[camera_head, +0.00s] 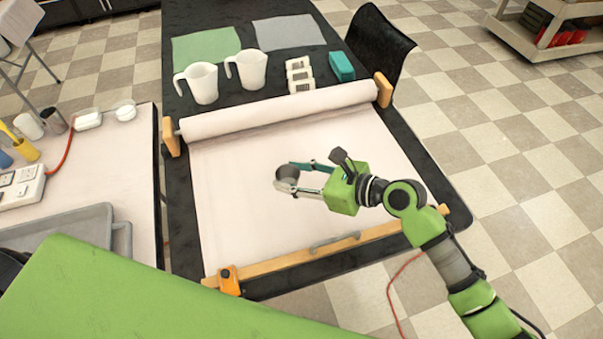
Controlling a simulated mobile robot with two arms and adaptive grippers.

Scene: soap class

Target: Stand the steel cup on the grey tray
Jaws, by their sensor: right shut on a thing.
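The steel cup (288,174) is between the fingers of my right gripper (287,178), which is shut on it. The cup is over the white paper, and I cannot tell whether it touches the paper or hangs a little above it. The gripper fingers hide part of the cup. The grey tray (85,223) is on the white side table at the lower left, well apart from the cup. It is partly hidden by a green surface in front. My left gripper is out of view.
A paper roll (278,111) spans the dark table, with two white jugs (202,83) (246,69), small labelled boxes (299,74) and a teal box (341,66) behind it. An orange item (229,280) sits on the front wooden bar (290,260). The white paper is mostly clear.

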